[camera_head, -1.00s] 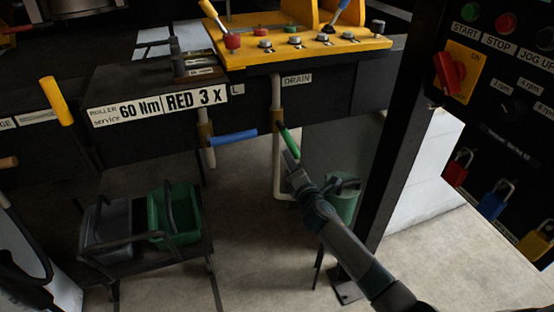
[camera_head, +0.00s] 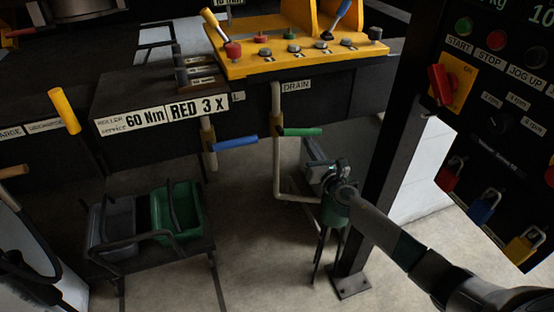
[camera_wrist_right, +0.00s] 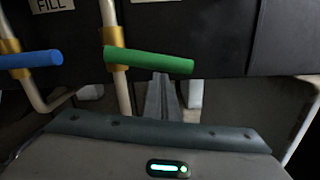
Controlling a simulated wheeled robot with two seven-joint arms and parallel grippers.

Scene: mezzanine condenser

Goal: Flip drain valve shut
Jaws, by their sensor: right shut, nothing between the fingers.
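The drain valve's green handle (camera_head: 302,132) sticks out to the right from its brass body on a pale vertical pipe (camera_head: 277,160), below the DRAIN label (camera_head: 297,86). The handle lies about level, crosswise to the pipe. In the right wrist view, the green handle (camera_wrist_right: 150,61) runs right from the brass body (camera_wrist_right: 114,37). My right gripper (camera_head: 308,146) is shut and empty, just below and right of the handle. In the right wrist view, its fingers (camera_wrist_right: 162,88) show below the handle; I cannot tell whether they touch it. My left gripper is not in view.
A blue handle (camera_head: 236,142) on the pipe to the left also lies crosswise; it shows in the right wrist view (camera_wrist_right: 30,60). A dark post (camera_head: 385,165) stands right of my gripper. Grey and green bins (camera_head: 178,212) stand lower left.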

